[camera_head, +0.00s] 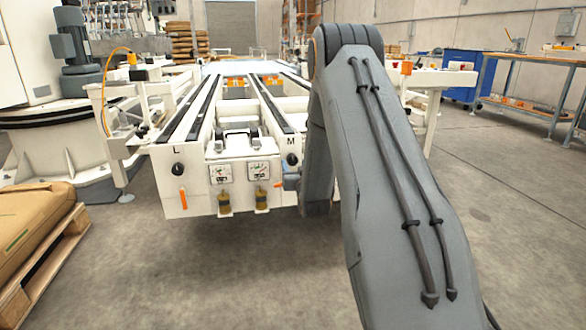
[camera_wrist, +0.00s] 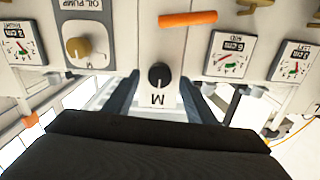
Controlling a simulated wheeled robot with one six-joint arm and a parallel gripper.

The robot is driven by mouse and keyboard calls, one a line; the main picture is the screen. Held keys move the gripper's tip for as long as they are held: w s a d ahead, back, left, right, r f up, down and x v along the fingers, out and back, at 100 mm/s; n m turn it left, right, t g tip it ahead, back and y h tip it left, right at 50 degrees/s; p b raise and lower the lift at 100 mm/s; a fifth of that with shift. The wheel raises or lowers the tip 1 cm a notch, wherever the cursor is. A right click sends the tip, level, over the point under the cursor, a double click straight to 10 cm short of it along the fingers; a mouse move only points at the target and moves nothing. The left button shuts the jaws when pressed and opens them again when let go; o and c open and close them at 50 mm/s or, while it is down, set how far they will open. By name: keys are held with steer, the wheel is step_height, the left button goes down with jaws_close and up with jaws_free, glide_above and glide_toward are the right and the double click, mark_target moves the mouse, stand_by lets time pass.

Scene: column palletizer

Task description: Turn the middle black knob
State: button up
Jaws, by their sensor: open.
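The middle black knob (camera_wrist: 158,75) is round and dark, with a light pointer line, on a white panel marked M. It is near the middle of the wrist view, which looks upside down. In the head view the knob (camera_head: 291,159) sits just left of my arm. My gripper (camera_wrist: 158,82) is open, with one blue-grey finger on each side of the knob in the wrist view. I cannot tell whether the fingers touch it. In the head view my arm hides most of the gripper; a small blue-grey part shows just below the knob.
Another black knob (camera_head: 178,169), marked L, is on the left of the white machine front. An orange handle (camera_wrist: 188,19), a brass knob (camera_wrist: 77,47) and dial gauges (camera_wrist: 231,54) are close by. Floor in front is clear.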

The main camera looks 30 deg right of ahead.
mark_target(292, 159)
steer(key=shift+b+x, duration=0.35)
steer(key=shift+x, duration=0.8)
steer(key=c, duration=1)
steer(key=shift+c, duration=0.2)
steer(key=shift+m+p, duration=0.3)
steer(key=shift+p, duration=0.05)
